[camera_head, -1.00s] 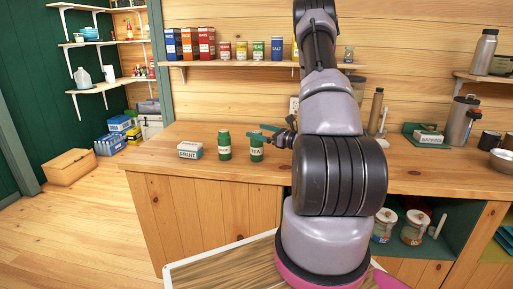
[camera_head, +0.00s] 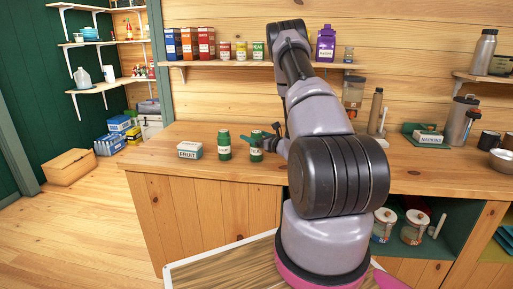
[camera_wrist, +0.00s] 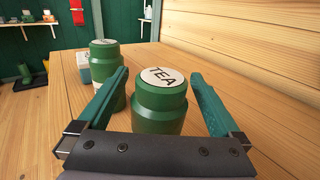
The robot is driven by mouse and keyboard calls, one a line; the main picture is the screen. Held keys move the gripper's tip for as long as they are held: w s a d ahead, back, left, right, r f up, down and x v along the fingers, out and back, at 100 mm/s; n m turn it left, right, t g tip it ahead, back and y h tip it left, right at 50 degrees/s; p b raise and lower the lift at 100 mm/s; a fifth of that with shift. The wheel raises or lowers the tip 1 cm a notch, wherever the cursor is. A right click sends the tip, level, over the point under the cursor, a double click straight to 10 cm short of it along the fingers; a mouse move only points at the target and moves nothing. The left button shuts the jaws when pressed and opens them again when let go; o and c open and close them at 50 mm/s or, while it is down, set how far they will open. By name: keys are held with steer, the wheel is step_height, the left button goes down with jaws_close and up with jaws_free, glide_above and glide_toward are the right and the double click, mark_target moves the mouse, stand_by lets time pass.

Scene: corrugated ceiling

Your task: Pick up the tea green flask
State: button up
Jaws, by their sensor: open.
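The tea green flask (camera_head: 256,147) stands upright on the wooden counter in the head view, at the right of another green flask. In the wrist view the tea flask (camera_wrist: 159,101) has a white lid label reading TEA. My gripper (camera_wrist: 160,90) is open, with one teal finger on each side of the tea flask. A gap shows between the flask and the right finger; the left finger is close to it, and I cannot tell if it touches. In the head view my gripper (camera_head: 266,138) is partly hidden by my arm.
A second green flask (camera_head: 224,145) stands just left of the tea flask; it also shows behind the left finger in the wrist view (camera_wrist: 104,62). A white and green fruit box (camera_head: 190,150) is farther left. A shelf (camera_head: 235,64) with boxes and tins hangs above.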

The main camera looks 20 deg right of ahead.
steer(key=shift+w+a, duration=0.15)
steer(key=shift+w, duration=0.35)
steer(key=c, duration=1.5)
jaws_close()
steer(key=shift+r, duration=0.15)
